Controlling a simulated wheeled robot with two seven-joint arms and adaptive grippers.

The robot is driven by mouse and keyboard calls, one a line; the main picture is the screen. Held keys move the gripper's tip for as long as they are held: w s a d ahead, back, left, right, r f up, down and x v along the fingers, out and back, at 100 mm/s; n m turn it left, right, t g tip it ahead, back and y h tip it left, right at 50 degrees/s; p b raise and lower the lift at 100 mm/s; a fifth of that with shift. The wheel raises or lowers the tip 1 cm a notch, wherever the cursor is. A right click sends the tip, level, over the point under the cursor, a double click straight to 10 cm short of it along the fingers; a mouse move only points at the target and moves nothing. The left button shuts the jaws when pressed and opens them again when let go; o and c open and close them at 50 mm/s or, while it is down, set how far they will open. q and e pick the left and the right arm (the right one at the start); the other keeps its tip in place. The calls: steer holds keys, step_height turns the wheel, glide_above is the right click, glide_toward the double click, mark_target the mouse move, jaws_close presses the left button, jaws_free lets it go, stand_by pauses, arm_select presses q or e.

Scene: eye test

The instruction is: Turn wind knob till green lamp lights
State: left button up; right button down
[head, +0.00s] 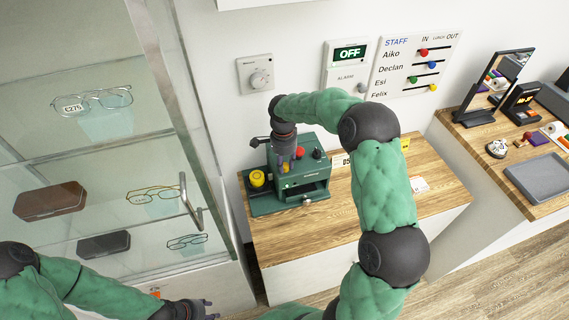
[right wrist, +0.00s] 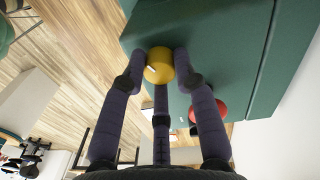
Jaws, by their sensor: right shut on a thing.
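A dark green device (head: 315,191) stands on the wooden counter, with a red knob (head: 300,152) and a black knob (head: 318,154) on it. My right gripper (head: 284,160) reaches down onto the device from above. In the right wrist view its fingers are shut on a yellow knob (right wrist: 159,58); the red knob (right wrist: 222,109) is beside it, apart from the fingers. I cannot read which knob is the wind knob, and I make out no lit green lamp. My left gripper (head: 207,309) is at the bottom edge, away from the device; its finger opening is unclear.
A yellow round part (head: 257,178) sits at the device's left, below a dark crank (head: 258,142). A glass cabinet (head: 165,95) with spectacles stands left. A wall dial (head: 258,78), an OFF sign (head: 350,53) and a staff board (head: 405,80) hang behind. Bare counter (head: 440,200) lies right.

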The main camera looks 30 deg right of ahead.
mark_target(284, 163)
steer(key=shift+m, duration=1.2)
steer(key=c, duration=0.9)
jaws_free()
steer(key=shift+c, duration=0.2)
step_height(284, 163, up, 12)
steer(key=shift+w, duration=0.3)
steer(key=shift+r, duration=0.1)
